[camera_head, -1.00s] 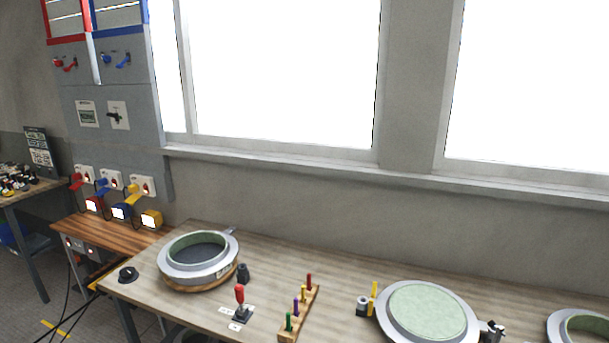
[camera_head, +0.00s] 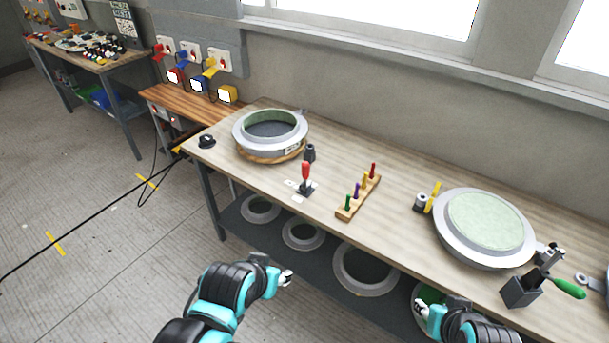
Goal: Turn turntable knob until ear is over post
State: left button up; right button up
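A ring-shaped mould (camera_head: 243,138) with a green inner wall sits on a round wooden turntable (camera_head: 262,159) at the left of the bench. A small grey ear (camera_head: 304,112) sticks out from its far right side. A dark post (camera_head: 310,152) stands near the mould's right front, apart from the ear. A black knob (camera_head: 206,141) is at the bench's left corner. My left gripper (camera_head: 287,277) is in front of the bench, low and away from the knob. My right gripper (camera_head: 419,309) is at the bottom right, before the bench. Both fingers are too small to judge.
A red-handled lever (camera_head: 306,178) and a wooden rack (camera_head: 355,199) of coloured pegs stand mid-bench. A second mould (camera_head: 451,239) and a green-handled tool (camera_head: 568,289) are to the right. More rings lie on the lower shelf (camera_head: 270,231). Floor left of the bench is mostly clear.

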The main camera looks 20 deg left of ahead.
aim_at(206, 139)
jog(key=u, duration=1.25)
